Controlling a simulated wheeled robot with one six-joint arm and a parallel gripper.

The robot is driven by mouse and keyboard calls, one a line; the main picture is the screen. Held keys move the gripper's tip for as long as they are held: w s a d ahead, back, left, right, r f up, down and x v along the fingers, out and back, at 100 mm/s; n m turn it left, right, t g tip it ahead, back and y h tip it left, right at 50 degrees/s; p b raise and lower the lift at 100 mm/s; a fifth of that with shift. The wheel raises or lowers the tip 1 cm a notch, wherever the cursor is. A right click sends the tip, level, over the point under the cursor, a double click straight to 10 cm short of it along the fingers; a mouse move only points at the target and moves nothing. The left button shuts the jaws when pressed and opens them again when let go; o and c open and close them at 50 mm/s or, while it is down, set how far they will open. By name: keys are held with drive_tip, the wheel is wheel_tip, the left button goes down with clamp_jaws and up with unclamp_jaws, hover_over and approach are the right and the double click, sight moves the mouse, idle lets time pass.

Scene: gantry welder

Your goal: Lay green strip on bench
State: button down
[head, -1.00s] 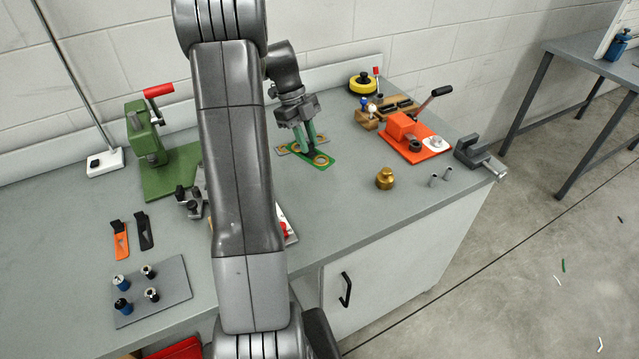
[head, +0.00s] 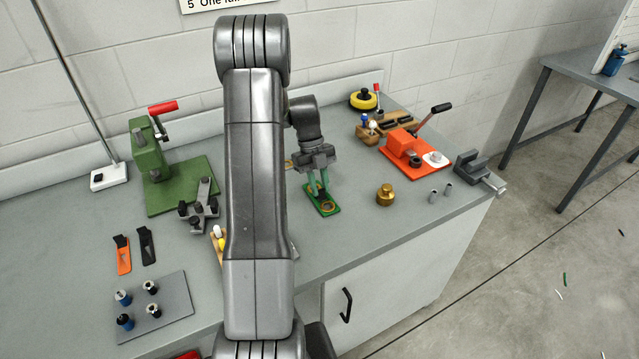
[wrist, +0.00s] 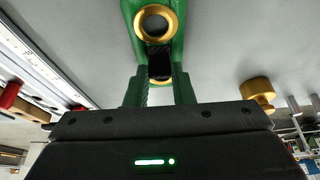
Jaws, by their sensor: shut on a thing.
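The green strip (head: 323,204) has brass rings and a dark middle. My gripper (head: 317,190) is shut on it from above, with the strip low over or on the grey bench (head: 350,240); I cannot tell whether it touches. In the wrist view the strip (wrist: 178,50) stretches away beyond the fingers, and one brass ring shows clearly. Part of the strip is hidden by the fingers.
A brass knob (head: 385,195) stands to the right of the strip, and an orange toggle press (head: 405,150) is beyond it. A green press (head: 160,170) and a dark clamp (head: 200,210) stand left of my arm. Bare bench lies in front of the strip.

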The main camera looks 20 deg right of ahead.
drive_tip(key=shift+f, duration=0.1)
drive_tip(key=shift+f, duration=0.15)
drive_tip(key=c, duration=1.3)
unclamp_jaws()
drive_tip(key=shift+o, duration=0.2)
drive_tip(key=shift+r, duration=0.35)
drive_tip(key=b+v, duration=0.1)
drive_tip(key=v, duration=1)
drive_tip(key=shift+r+b, duration=0.4)
drive_tip(key=shift+w, duration=0.1)
